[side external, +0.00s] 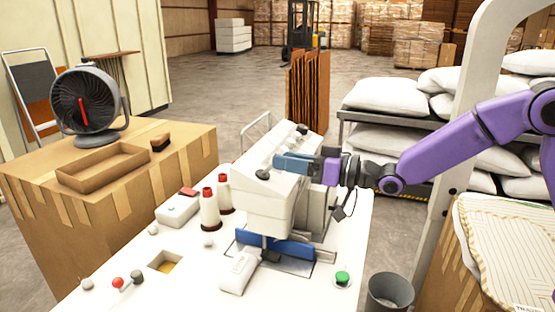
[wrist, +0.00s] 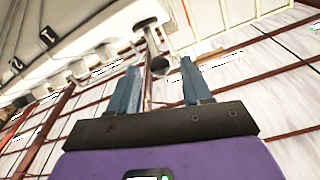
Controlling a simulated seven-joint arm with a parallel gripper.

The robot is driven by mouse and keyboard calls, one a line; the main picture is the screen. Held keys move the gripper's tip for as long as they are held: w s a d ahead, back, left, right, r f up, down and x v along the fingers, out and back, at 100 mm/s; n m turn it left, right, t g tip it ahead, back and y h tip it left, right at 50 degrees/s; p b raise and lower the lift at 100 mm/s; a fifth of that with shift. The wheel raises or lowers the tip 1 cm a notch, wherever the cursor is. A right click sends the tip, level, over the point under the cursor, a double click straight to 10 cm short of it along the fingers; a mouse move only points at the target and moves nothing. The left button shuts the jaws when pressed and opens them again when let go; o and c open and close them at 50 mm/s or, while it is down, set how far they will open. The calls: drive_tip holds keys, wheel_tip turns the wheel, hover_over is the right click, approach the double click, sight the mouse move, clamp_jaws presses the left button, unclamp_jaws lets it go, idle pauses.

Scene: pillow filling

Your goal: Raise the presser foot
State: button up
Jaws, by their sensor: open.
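The white sewing machine (side external: 268,205) stands on the white table, with a blue plate (side external: 275,245) around its needle area. The presser foot itself is too small to make out. My gripper (side external: 278,160) is level at the upper part of the machine head, its blue fingers pointing left. In the wrist view my gripper (wrist: 160,72) has its fingers spread apart. The machine's white body (wrist: 85,25), marked 1 and 2, fills the upper left there.
Two thread cones (side external: 209,210) with red tops stand left of the machine. A green button (side external: 342,279) is at the table's right front. A cardboard box (side external: 110,190) bearing a fan (side external: 88,103) and a tray stands left. Pillow shelves (side external: 400,120) stand behind my arm.

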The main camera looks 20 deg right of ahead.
drive_tip(key=shift+x, duration=1.6)
clamp_jaws()
drive_tip(key=shift+w+a+r+g+h, duration=0.3)
drive_tip(key=shift+g+h, duration=0.2)
drive_tip(key=shift+g, duration=0.3)
drive_tip(key=shift+w+a+g+h, duration=0.1)
drive_tip(key=shift+a+g+h, duration=0.1)
drive_tip(key=shift+g+h, duration=0.2)
unclamp_jaws()
drive_tip(key=shift+d, duration=0.1)
